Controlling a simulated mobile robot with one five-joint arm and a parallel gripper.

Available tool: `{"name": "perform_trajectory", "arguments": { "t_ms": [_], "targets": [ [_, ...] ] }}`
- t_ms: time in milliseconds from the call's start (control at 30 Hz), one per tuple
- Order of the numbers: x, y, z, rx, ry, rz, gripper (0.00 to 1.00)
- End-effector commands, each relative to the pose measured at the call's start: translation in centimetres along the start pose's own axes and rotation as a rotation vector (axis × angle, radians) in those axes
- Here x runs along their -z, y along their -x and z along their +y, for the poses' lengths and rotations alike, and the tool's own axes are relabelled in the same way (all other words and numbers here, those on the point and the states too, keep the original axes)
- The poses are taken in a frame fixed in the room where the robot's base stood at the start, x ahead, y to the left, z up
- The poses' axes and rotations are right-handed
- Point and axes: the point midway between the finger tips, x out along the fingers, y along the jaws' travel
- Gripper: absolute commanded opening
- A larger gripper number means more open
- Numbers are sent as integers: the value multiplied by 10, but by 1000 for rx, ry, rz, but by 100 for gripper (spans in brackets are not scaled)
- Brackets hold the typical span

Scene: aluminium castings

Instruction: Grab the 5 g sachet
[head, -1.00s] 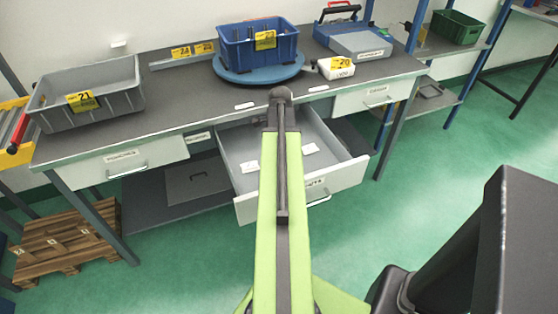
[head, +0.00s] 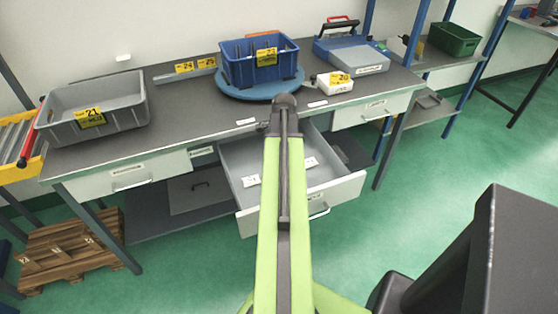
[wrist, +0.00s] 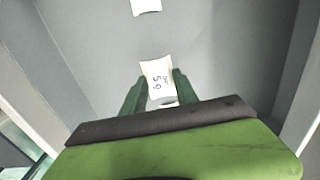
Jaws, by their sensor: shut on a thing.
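In the wrist view, my gripper (wrist: 159,76) is shut on a small white sachet marked "5 g" (wrist: 157,80), with one green finger on each side of it. The sachet is over or near the grey drawer floor; I cannot tell whether it touches it. A second pale sachet (wrist: 147,5) lies farther up, cut off by the frame. In the head view, the open grey drawer (head: 335,192) shows two white sachets, one on the left (head: 251,181) and one on the right (head: 310,162) of my arm. My fingers are hidden in the head view.
The drawer hangs under a dark workbench (head: 200,110). On the bench are a grey bin (head: 125,118), a blue crate (head: 290,70) on a blue turntable, a white box (head: 335,86) and a blue-grey case (head: 355,60). Drawer walls rise close around my gripper. Green floor is clear in front.

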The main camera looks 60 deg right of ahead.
Motion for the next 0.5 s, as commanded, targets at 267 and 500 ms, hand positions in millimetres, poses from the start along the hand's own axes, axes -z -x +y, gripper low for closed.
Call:
{"name": "perform_trajectory", "arguments": {
  "t_ms": [267, 500],
  "targets": [
    [52, 46, 44, 0, -5, 0, 0],
    [79, 62, 66, 0, -2, 0, 0]
  ]
}}
